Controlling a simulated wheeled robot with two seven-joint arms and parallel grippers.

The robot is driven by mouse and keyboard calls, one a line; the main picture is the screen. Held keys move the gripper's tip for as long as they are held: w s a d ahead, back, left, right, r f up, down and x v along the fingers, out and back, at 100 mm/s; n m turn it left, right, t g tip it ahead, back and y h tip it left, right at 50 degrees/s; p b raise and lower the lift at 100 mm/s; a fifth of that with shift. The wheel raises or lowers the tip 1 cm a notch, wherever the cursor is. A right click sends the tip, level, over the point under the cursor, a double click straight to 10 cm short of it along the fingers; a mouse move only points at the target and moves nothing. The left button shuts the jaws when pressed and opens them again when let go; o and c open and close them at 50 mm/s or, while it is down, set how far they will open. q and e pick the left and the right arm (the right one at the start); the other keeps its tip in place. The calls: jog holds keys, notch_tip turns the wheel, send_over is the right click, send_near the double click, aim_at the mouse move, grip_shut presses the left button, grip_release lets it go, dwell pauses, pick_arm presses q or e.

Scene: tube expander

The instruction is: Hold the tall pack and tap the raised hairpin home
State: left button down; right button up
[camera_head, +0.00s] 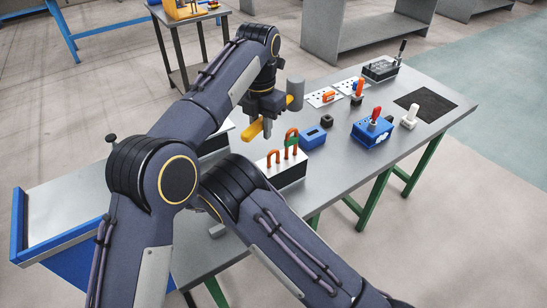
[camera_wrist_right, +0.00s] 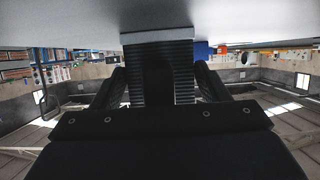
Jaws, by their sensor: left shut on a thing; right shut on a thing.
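My left gripper (camera_head: 266,121) is shut on a mallet with a yellow handle (camera_head: 252,131) and a grey cylindrical head (camera_head: 295,90). It is above the tall pack (camera_head: 287,176), with the head up to the right of the gripper. The pack has a dark front and light top. Copper hairpins (camera_head: 274,156) stand on the pack; the raised hairpin (camera_head: 291,138), partly green, stands taller. My right gripper (camera_wrist_right: 160,85) is shut on the dark, ridged pack in the right wrist view; in the head view my arm hides it.
On the grey bench (camera_head: 335,172) are a blue box (camera_head: 312,138), a blue block with a red-handled tool (camera_head: 371,132), a black nut-like part (camera_head: 326,121), white hole plates (camera_head: 322,97) and a black mat (camera_head: 426,104). A blue-edged tray (camera_head: 70,208) is at left. The front right bench is clear.

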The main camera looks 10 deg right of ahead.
pick_arm(q)
jog(key=shift+r, duration=0.1)
jog(key=w+a+m, duration=0.6)
jog(key=a+m, duration=0.4)
jog(key=a, duration=0.1)
jog(key=shift+w+a, duration=0.3)
jog(key=shift+w, duration=0.1)
jog(key=shift+f, duration=0.95)
dwell(0.7)
notch_tip(320, 180, down, 7)
notch_tip(320, 180, up, 6)
jog(key=shift+s+f, duration=0.1)
jog(key=shift+f, duration=0.15)
dwell(0.5)
